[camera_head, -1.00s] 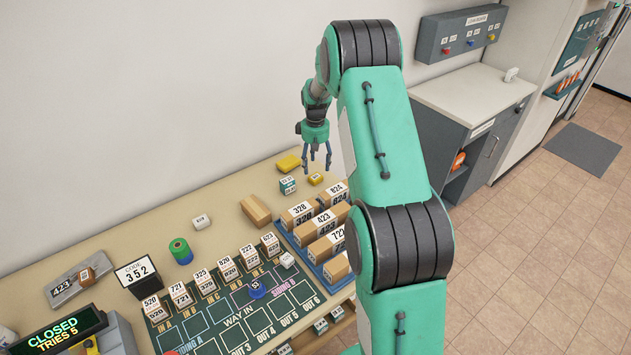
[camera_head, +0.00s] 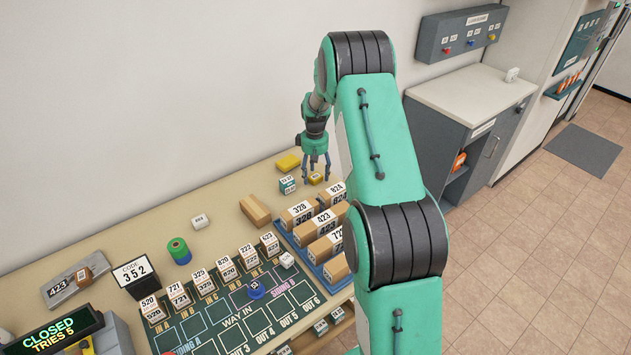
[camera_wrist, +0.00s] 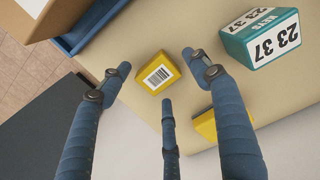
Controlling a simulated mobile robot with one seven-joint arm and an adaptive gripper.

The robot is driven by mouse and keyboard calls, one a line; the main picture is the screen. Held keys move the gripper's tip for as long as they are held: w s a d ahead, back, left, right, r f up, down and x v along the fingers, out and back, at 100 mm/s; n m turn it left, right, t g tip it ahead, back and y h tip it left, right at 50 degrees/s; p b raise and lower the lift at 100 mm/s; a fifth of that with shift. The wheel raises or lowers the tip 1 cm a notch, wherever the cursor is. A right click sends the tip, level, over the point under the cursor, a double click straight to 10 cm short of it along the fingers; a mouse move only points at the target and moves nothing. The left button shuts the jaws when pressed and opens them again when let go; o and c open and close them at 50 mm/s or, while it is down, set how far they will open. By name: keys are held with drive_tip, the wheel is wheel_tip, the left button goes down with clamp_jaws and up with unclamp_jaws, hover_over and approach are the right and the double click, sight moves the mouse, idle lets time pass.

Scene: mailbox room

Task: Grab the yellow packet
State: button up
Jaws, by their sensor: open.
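A small yellow packet (camera_wrist: 154,74) with a white barcode label lies on the table in the wrist view. In the head view the yellow packet (camera_head: 315,178) shows small between my fingers. My gripper (camera_head: 317,177) is open and empty, pointing down over the packet. In the wrist view the blue fingers of my gripper (camera_wrist: 158,76) spread around the packet, with clear gaps on the sides. I cannot tell how high the fingertips are above the table.
A teal and white KEYS box (camera_wrist: 262,38) marked 23 37 stands close by. A larger yellow block (camera_head: 288,163) lies behind it, partly hidden by a finger in the wrist view. Numbered cartons (camera_head: 300,214) stand in a blue tray in front. A wall rises behind the table.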

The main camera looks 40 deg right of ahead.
drive_tip(key=shift+f, duration=0.2)
idle(0.4)
drive_tip(key=c, duration=1.3)
